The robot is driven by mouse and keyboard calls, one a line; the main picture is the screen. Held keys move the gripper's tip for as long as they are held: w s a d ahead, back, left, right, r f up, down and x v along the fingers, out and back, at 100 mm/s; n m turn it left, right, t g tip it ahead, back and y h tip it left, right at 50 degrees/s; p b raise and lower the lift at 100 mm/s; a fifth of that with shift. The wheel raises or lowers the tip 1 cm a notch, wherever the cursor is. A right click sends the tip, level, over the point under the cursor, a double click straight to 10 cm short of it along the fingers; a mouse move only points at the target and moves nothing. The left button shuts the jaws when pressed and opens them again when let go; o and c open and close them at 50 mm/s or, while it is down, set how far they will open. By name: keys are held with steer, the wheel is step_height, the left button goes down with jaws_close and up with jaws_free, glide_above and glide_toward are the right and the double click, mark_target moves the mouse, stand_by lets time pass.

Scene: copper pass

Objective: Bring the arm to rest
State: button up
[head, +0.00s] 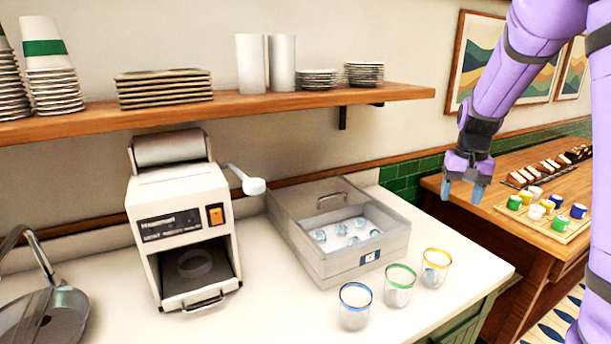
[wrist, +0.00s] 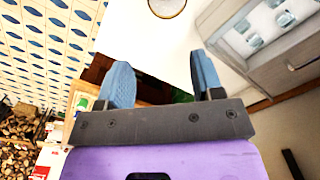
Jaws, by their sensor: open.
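My purple arm comes in from the upper right in the head view. My gripper (head: 467,190) hangs in the air to the right of the white counter, above the gap beside the wooden table (head: 515,235). In the wrist view its two blue fingers (wrist: 157,85) stand apart with nothing between them. The gripper is open, empty and touches nothing that I can see.
On the counter are a white ice machine (head: 182,220), a grey ice bin (head: 345,265) with ice, and blue-rimmed (head: 355,308), green-rimmed (head: 399,287) and yellow-rimmed (head: 435,268) glasses. A wooden shelf (head: 215,108) holds dishes. Colourful cups (head: 537,211) stand on the wooden table.

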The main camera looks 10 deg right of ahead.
steer(key=s+a+r+n+t, duration=0.1)
steer(key=s+a+r, duration=0.3)
steer(key=s, duration=0.4)
steer(key=s+a+r+n+t, duration=0.2)
steer(key=s+a+r, duration=0.2)
steer(key=s, duration=0.5)
steer(key=s+a+r+n+t, duration=0.1)
steer(key=s+a+r, duration=0.3)
steer(key=s, duration=0.5)
steer(key=shift+s+a+n+t, duration=0.25)
steer(key=shift+a+n+t, duration=0.15)
steer(key=shift+a+t, duration=0.1)
